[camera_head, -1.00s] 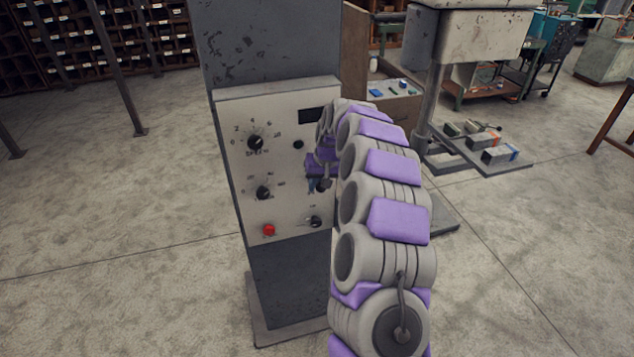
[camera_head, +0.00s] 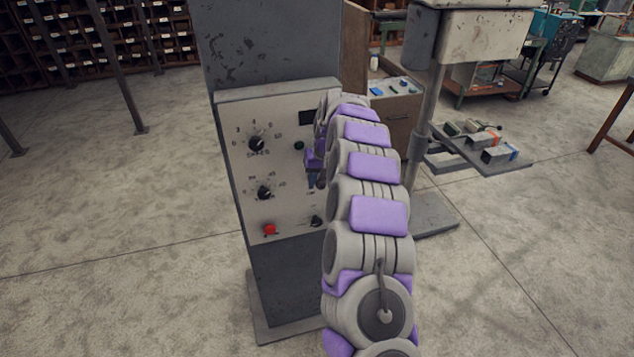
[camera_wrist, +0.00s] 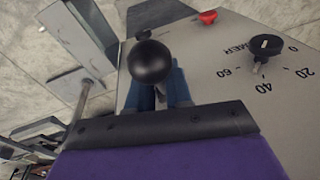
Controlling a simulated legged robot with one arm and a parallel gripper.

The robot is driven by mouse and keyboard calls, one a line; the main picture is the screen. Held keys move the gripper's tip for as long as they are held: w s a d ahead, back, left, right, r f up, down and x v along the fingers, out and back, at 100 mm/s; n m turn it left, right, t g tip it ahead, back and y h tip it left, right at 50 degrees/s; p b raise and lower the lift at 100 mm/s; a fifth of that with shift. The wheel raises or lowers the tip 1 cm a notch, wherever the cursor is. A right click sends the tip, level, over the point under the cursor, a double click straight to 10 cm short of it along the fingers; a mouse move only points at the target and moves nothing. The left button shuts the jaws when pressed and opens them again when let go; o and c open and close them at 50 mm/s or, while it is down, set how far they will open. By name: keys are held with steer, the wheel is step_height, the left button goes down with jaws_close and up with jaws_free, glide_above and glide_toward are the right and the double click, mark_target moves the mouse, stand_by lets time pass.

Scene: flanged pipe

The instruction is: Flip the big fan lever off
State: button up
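The grey control panel (camera_head: 235,203) stands upright in the head view, and my arm covers its right side. A lever with a round black ball (camera_wrist: 152,62) shows large in the wrist view, right at my gripper's blue fingers. The ball hides the fingertips, so I cannot tell whether they touch or grip the lever. My gripper (camera_wrist: 160,88) shows two blue fingers with a narrow gap between them. In the head view my gripper (camera_head: 313,178) is at the panel's right side, partly hidden by my arm.
The panel also has a red button (camera_head: 270,230), an upper dial (camera_head: 256,144), a lower dial (camera_head: 264,193) and a small black knob (camera_head: 316,221). A machine column (camera_head: 428,105) stands behind at right. The floor left of the panel is clear.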

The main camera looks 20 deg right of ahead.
steer(key=o, duration=0.3)
steer(key=d+r, duration=0.1)
steer(key=r, duration=0.4)
steer(key=s+r, duration=0.1)
steer(key=r, duration=0.5)
steer(key=s+d+r, duration=0.1)
steer(key=r, duration=0.5)
steer(key=shift+d, duration=0.35)
